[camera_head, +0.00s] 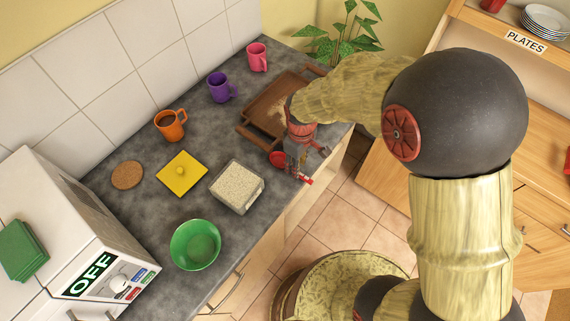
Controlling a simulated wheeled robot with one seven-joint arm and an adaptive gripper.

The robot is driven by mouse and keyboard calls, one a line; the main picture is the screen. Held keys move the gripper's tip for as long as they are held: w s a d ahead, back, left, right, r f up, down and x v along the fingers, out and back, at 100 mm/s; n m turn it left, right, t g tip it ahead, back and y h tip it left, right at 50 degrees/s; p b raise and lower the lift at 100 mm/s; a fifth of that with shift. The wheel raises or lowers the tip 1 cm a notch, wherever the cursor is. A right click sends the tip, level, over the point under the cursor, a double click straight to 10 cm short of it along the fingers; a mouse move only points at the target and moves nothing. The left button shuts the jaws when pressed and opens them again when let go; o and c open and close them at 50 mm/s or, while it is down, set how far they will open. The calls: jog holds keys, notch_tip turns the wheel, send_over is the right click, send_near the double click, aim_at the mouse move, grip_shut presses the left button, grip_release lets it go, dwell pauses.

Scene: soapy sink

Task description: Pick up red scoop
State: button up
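My gripper (307,160) points down over the right edge of the dark counter, in front of the brown tray. A round red piece (278,158) shows just left of it, and a small red piece (305,181) shows below it. These may be parts of the red scoop, partly hidden by the gripper, but I cannot tell them surely from the gripper's own red parts. The grip on any scoop is not clear, nor is contact.
The brown tray (248,136) lies behind the gripper. The counter edge drops to the floor.

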notch_tip(320, 180, down, 3)
jog(key=shift+f, duration=0.1)
jog(key=shift+s, duration=0.1)
jog(key=c, duration=0.3)
grip_shut()
